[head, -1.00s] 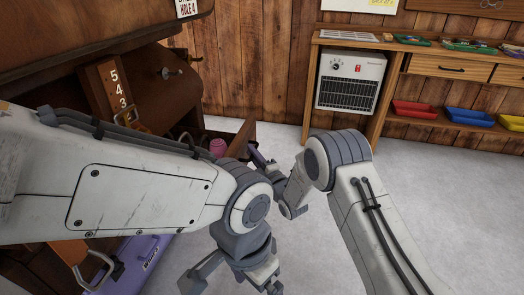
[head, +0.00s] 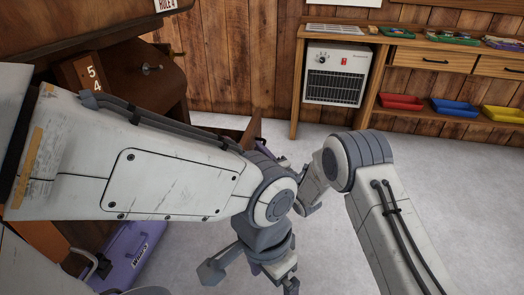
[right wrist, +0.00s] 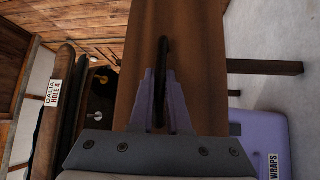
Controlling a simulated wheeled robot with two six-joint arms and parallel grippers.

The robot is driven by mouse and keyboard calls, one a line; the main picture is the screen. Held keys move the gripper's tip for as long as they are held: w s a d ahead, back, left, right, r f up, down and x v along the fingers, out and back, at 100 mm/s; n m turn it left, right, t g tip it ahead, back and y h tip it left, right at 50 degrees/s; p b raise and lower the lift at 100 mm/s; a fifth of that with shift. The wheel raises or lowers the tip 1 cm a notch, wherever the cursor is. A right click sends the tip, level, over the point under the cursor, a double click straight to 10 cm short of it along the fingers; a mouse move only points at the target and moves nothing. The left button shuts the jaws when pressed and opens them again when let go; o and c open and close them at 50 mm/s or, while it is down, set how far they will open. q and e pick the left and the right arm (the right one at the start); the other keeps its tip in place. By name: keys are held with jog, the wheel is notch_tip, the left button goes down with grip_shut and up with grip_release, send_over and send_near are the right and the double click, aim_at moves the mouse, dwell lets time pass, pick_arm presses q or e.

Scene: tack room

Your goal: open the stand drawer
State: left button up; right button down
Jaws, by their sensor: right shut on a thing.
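The stand drawer's wooden front (right wrist: 195,65) fills the middle of the right wrist view. My right gripper (right wrist: 160,78) is shut on its black bar handle (right wrist: 163,50), with a purple finger on each side. In the head view the drawer (head: 252,130) sticks out from the dark brown stand (head: 150,92), so it stands partly open. My left arm hides most of the drawer and its contents there. My right gripper (head: 264,149) shows only in part at the drawer front. My left gripper (head: 252,275) hangs low over the floor, away from the drawer; its jaw gap is unclear.
A purple case (head: 130,250) sits low beside the stand. A heater (head: 336,73) stands under a wooden bench at the back, with red (head: 400,102), blue and yellow trays to its right. Grey floor (head: 440,220) is clear to the right.

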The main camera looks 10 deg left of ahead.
jog(key=shift+w+d, duration=0.15)
jog(key=shift+d, duration=0.05)
jog(key=c, duration=1.2)
grip_release()
jog(key=shift+o, duration=0.2)
jog(key=shift+a, duration=0.1)
jog(key=p+v, duration=0.3)
jog(key=v, duration=0.7)
jog(key=shift+s, duration=0.3)
